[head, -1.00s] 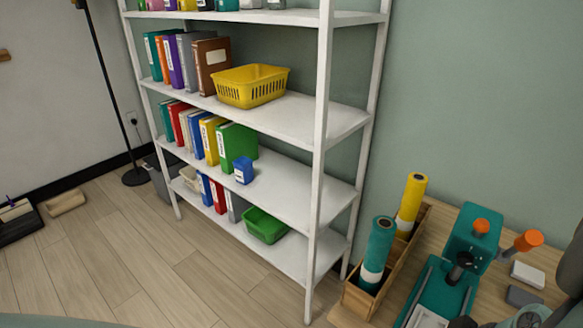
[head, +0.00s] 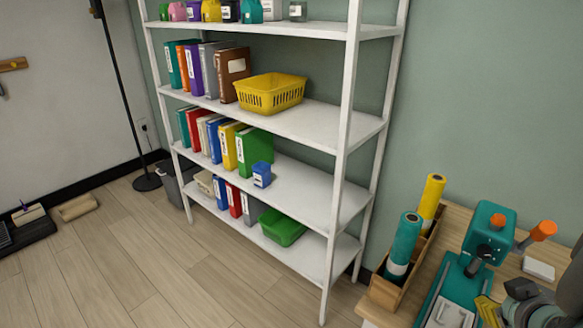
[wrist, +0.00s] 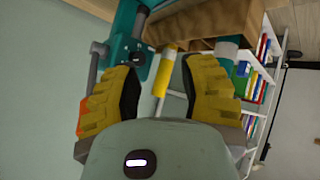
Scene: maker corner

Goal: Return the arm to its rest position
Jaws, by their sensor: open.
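My gripper (wrist: 160,82) shows in the wrist view with its two yellow-padded fingers spread apart and nothing between them. Beyond the fingers, the wrist view has the workbench and shelf upside down. In the head view, my gripper (head: 489,312) is partly in sight at the lower right, by the front of the teal press (head: 484,232). Only a yellow finger part and some of my grey arm show there; the rest is cut off by the frame. Whether the finger touches the press cannot be told.
A wooden bench (head: 456,216) at right carries a wooden holder (head: 384,292) with a teal roll (head: 403,245) and a yellow roll (head: 431,200). A white shelf (head: 330,205) holds binders, a yellow basket (head: 270,94) and a green basket (head: 282,228). The floor before the shelf is clear.

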